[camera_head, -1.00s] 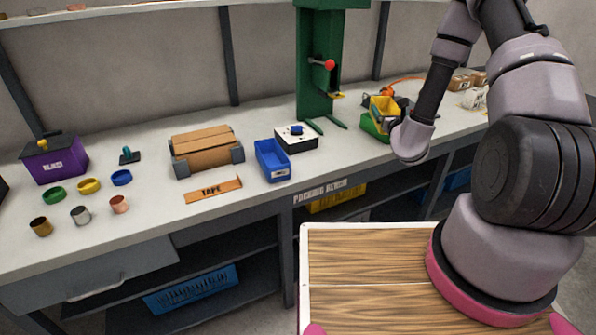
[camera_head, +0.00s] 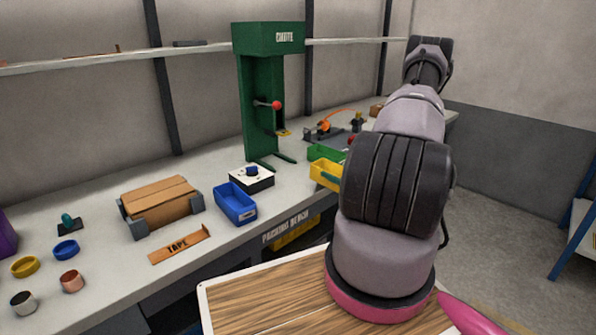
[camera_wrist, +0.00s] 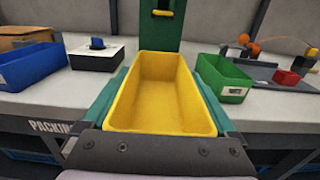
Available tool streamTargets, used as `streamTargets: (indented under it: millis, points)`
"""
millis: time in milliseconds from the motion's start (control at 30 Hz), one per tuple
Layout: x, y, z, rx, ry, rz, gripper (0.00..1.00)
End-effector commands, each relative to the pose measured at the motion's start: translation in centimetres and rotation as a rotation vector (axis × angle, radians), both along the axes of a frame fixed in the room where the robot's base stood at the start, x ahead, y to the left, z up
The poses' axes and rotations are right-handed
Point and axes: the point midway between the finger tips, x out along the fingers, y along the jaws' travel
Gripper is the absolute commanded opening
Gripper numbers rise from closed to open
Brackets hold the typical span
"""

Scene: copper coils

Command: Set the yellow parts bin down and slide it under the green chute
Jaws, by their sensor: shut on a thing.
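The yellow parts bin (camera_wrist: 160,97) is empty inside and sits between the two teal fingers of my gripper (camera_wrist: 162,92), which is shut on it. In the head view, the bin (camera_head: 325,173) shows at the bench's front side, partly hidden behind my arm; the gripper is hidden there. I cannot tell whether its base touches the bench. The green chute (camera_head: 258,95) stands upright at the back of the bench, left of the bin in the head view. In the wrist view, its green column (camera_wrist: 168,30) rises straight beyond the bin.
A green bin (camera_wrist: 224,80) stands close to the right of the yellow bin. A white box with a blue knob (camera_wrist: 97,55) and a blue bin (camera_wrist: 30,67) are on the left. A fixture with a red block (camera_wrist: 287,77) lies farther right. Bare bench shows before the chute.

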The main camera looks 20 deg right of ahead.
Motion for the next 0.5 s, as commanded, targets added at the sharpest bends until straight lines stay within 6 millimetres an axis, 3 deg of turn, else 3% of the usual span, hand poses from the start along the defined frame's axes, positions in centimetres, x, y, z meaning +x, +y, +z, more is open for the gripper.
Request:
streamTargets:
  millis: [300, 500]
  points:
    - [8.3, 3.3, 0.2, -0.001, -0.005, 0.007, 0.34]
    - [12.4, 4.7, 0.1, -0.001, -0.003, 0.004, 0.34]
